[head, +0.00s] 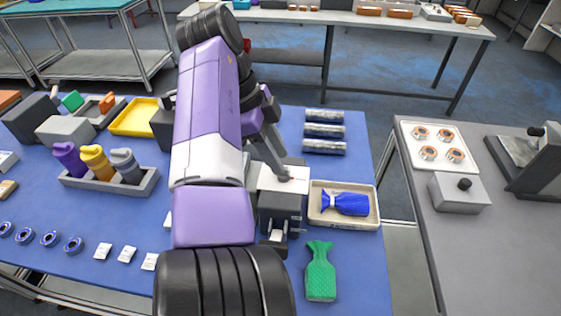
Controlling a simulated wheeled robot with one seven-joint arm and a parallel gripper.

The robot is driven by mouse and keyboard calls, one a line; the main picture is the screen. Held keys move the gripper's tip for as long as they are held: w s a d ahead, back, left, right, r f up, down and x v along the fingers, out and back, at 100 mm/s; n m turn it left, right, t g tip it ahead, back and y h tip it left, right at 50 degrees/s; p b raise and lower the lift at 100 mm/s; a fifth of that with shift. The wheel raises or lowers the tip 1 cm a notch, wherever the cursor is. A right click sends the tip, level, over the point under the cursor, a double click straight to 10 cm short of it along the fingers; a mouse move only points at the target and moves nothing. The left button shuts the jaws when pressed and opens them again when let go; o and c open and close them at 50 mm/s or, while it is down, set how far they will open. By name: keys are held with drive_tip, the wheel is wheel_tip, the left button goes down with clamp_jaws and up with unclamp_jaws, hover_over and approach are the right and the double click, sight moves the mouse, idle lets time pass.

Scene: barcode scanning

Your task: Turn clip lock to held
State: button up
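My arm spans the middle of the head view. My gripper (277,168) is at its far right side, its grey finger reaching down to a grey device (280,208) with a pale top on the blue table. The fingertip is at or just above the pale top, beside a small reddish spot; I cannot tell whether it touches. Small metal parts show at the device's front. I cannot make out which part is the clip lock or how it is set. My arm hides the device's left side and most of the gripper, so its opening is unclear.
Right of the device, a cream tray (344,223) holds a blue pouch (346,204). A green pouch (320,272) lies in front. Several silver cylinders (324,131) lie behind. Left is a grey rack (74,183) with bottles. A grey side table (465,265) stands right, across a gap.

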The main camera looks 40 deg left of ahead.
drive_tip(key=p+v, duration=0.1)
drive_tip(key=v, duration=0.4)
drive_tip(key=shift+r, duration=0.15)
drive_tip(key=shift+s, duration=0.15)
